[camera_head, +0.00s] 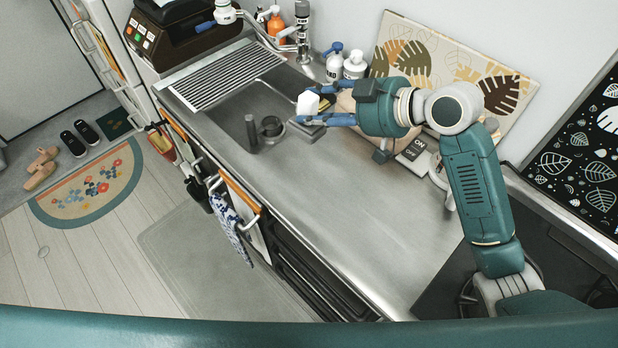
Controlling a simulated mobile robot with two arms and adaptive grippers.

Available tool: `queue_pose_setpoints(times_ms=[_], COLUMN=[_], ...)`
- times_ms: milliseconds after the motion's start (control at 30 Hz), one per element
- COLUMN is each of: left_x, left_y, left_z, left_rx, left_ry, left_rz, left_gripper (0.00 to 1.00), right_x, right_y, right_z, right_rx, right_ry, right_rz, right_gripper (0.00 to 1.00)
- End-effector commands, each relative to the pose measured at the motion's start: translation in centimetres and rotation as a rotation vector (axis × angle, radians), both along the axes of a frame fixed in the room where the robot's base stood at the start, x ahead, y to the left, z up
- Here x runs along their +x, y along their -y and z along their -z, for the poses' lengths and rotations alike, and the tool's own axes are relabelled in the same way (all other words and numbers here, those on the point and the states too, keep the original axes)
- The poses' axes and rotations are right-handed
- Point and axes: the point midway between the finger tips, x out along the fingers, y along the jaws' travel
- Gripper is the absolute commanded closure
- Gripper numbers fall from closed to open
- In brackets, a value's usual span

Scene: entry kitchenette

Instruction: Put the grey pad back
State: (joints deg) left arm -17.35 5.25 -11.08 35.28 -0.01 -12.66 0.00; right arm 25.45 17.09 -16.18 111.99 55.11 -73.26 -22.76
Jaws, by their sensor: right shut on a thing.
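My right gripper (322,104) reaches in from the right over the counter by the sink. Its blue fingers are closed on a small pale, whitish block (307,103), which shows between the fingertips and may be the grey pad. The fingers hide part of it. A flat dark grey piece (308,129) lies just below the lower finger; I cannot tell whether they touch. A yellow and dark item (326,101) shows partly behind the fingers. My left gripper is not in view.
The sink (240,100) has a slatted rack (212,76) on its left. A grey cylinder (251,130) and dark ring (271,126) stand near its front. Bottles (334,62), a faucet (302,30) and a leaf-patterned board (455,60) line the back. The front counter (350,215) is clear.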

Motion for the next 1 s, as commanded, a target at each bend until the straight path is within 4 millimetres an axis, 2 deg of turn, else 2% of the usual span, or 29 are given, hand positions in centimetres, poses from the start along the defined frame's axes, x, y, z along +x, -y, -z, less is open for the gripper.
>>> queue_pose_setpoints(times_ms=[167,333,433,567,900,1000], left_x=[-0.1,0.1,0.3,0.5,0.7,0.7], left_y=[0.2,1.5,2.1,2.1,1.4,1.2], left_z=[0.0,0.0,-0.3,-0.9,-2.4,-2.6], left_rx=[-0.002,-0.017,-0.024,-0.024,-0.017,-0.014], left_ry=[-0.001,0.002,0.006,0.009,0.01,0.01], left_rz=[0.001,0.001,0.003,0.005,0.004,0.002], left_gripper=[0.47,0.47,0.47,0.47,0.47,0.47], right_x=[0.3,0.2,0.2,0.1,0.1,0.2], right_y=[-0.3,-0.3,-0.3,-0.3,-0.3,-0.2], right_z=[-0.3,-0.3,0.4,3.2,11.9,13.7], right_rx=[0.001,0.001,0.002,0.002,0.005,0.002], right_ry=[-0.002,-0.002,-0.005,-0.012,-0.009,-0.005], right_rz=[0.0,0.0,0.001,0.002,0.003,0.002], right_gripper=[1.0,1.0,1.0,1.0,1.0,1.0])
